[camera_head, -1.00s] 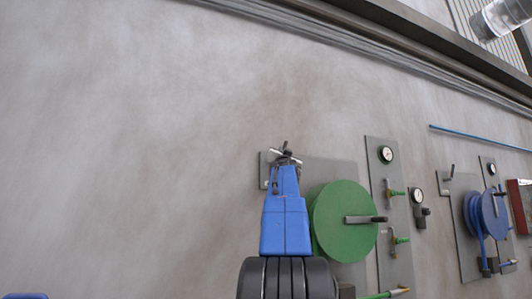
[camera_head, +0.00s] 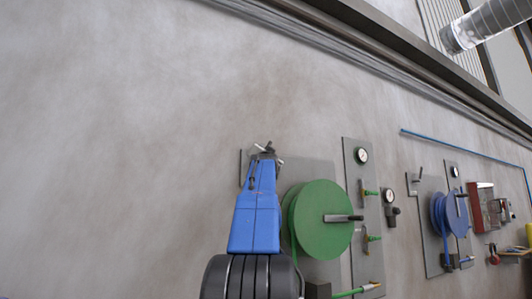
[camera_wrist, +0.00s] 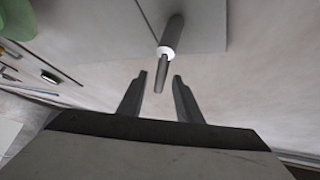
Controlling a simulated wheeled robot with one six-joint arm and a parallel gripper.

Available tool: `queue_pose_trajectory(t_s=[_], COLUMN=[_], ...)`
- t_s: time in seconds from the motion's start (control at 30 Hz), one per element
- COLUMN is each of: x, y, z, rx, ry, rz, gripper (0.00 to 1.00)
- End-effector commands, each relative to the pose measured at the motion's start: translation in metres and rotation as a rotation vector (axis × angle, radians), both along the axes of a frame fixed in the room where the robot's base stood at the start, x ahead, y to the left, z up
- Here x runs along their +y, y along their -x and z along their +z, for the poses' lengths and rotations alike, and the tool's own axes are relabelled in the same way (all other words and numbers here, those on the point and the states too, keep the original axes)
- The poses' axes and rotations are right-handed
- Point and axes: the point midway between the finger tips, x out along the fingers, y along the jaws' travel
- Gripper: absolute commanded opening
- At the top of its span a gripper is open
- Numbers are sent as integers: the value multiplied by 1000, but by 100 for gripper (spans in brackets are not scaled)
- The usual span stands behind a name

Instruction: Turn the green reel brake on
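The green reel (camera_head: 322,222) is mounted on a grey wall panel, with a dark crank handle at its centre. A small grey lever (camera_wrist: 174,30) with a white collar shows in the wrist view, probably the reel's brake. Its thin end points toward the gap between my fingers. My gripper (camera_head: 263,153) is at the panel's upper left corner in the head view and covers most of the lever there. In the wrist view my gripper (camera_wrist: 160,76) has its two fingers apart with nothing clamped. I cannot tell whether the lever's tip is between the fingers or just beyond them.
A narrow panel (camera_head: 362,260) with a gauge and green-handled valves stands right of the green reel. Further right are a similar blue reel (camera_head: 456,212) and a red box (camera_head: 482,207). The wall left of my gripper is bare.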

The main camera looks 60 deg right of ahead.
Motion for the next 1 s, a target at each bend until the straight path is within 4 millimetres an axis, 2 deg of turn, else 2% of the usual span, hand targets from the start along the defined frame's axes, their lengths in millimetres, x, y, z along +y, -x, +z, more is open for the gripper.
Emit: queue_pose_trajectory(t_s=[0.27, 0.47, 1.0], x=[0, 10, 70], y=[0, 5, 37], z=[0, -4, -40], rx=[1, 1, 1], ry=[0, 0, 0], rz=[0, 0, 0], gripper=[31, 31, 31])
